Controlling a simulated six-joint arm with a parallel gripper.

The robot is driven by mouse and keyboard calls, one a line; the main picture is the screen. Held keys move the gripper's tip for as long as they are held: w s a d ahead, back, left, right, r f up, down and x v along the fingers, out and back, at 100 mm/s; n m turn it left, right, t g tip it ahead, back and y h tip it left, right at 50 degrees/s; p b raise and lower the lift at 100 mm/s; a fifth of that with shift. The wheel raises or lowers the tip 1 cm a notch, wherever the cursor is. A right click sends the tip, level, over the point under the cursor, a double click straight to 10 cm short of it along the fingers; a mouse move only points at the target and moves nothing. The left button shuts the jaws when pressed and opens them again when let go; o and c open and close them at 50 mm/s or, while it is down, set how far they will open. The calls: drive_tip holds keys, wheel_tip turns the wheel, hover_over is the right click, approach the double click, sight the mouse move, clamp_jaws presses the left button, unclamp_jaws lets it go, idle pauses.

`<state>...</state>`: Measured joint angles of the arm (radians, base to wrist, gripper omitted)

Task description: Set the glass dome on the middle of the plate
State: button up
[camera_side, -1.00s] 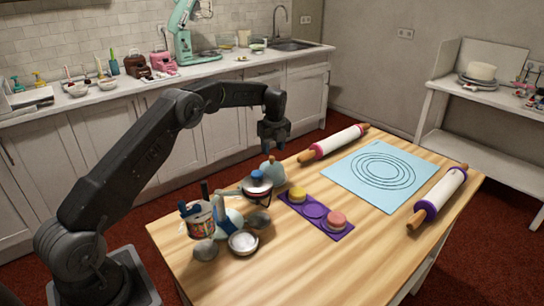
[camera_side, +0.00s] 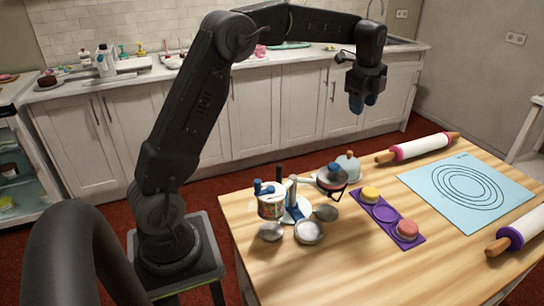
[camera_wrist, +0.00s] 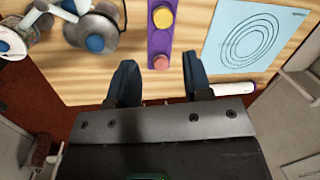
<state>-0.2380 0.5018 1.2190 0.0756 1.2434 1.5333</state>
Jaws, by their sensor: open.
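A pale, see-through dome with a wooden knob (camera_side: 348,164), which I take for the glass dome, sits near the table's back edge in the side view. It is beside a dark red-and-grey piece with a blue top (camera_side: 334,182). I cannot tell which round piece is the plate; a shallow silver dish with a pale middle (camera_side: 309,232) lies nearer the front. My gripper (camera_side: 363,104) is open and empty, high above the dome and slightly right of it in the picture. The wrist view shows its two fingers (camera_wrist: 160,77) apart. The dome cannot be made out there.
A purple tray (camera_side: 385,213) with yellow and pink rounds lies right of the cluster. A blue mat (camera_side: 466,190) lies between two rolling pins (camera_side: 420,147). A can-like container (camera_side: 271,203) and grey rounded pieces crowd the left. Bare wood shows along the front.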

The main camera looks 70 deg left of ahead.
drive_tip(key=s+d+r+n+t, duration=0.1)
drive_tip(key=s+d+r+n, duration=0.3)
drive_tip(key=s, duration=0.5)
drive_tip(key=s+d+r+n+t, duration=0.1)
drive_tip(key=s+d+r+n, duration=0.1)
drive_tip(key=s+d+n, duration=0.5)
drive_tip(key=s+d+f+n+t, duration=0.1)
drive_tip(key=s+f+n, duration=0.1)
drive_tip(key=s, duration=0.6)
drive_tip(key=s+d+f+n+h, duration=0.1)
drive_tip(key=s+f, duration=0.3)
drive_tip(key=s, duration=0.4)
drive_tip(key=shift+d+f+n+t, duration=0.15)
drive_tip(key=shift+d+n+t, duration=0.25)
drive_tip(key=shift+d+n, duration=0.1)
